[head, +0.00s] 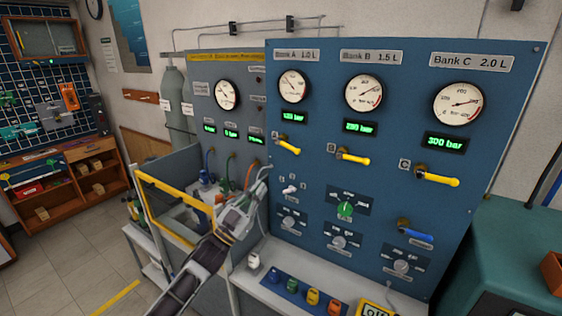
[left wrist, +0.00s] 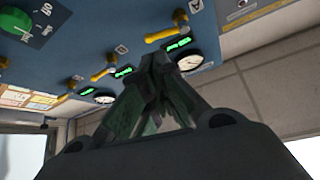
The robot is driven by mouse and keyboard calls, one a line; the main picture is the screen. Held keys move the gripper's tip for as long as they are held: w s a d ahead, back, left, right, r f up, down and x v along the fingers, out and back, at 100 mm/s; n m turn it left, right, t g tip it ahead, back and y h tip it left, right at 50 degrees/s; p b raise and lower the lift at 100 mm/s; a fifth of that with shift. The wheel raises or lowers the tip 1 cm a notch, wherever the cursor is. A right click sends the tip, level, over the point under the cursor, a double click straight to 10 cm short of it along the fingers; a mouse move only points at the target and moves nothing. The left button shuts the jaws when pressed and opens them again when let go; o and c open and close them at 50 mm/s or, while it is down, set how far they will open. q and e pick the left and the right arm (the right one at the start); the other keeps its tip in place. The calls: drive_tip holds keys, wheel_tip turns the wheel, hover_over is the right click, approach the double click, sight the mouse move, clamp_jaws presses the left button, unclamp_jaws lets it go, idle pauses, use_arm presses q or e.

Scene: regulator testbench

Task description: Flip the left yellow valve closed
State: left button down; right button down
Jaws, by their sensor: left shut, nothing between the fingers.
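The left yellow valve (head: 289,146) is on the blue panel under the Bank A gauge and its green display. Its lever points right and slightly down. The middle yellow valve (head: 352,158) and right yellow valve (head: 436,179) have levers in a similar pose. My left gripper (head: 264,176) is below and left of the left valve, apart from it. In the left wrist view the fingers (left wrist: 165,62) are shut and empty, with yellow levers (left wrist: 165,34) on the panel beyond. My right gripper is not in view.
A white toggle (head: 290,189), a green knob (head: 345,209) and a blue-handled valve (head: 415,232) are lower on the panel. Coloured hoses (head: 249,173) rise near my gripper. A yellow-railed enclosure (head: 170,190) is at left. Several small coloured items (head: 313,297) sit on the front ledge.

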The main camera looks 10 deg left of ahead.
use_arm(q)
drive_tip(key=p, duration=0.4)
approach(288, 147)
drive_tip(key=shift+w+d+r, duration=1.35)
drive_tip(key=shift+d+r, duration=0.2)
drive_tip(key=shift+x, duration=0.9)
drive_tip(key=shift+w+f, duration=0.15)
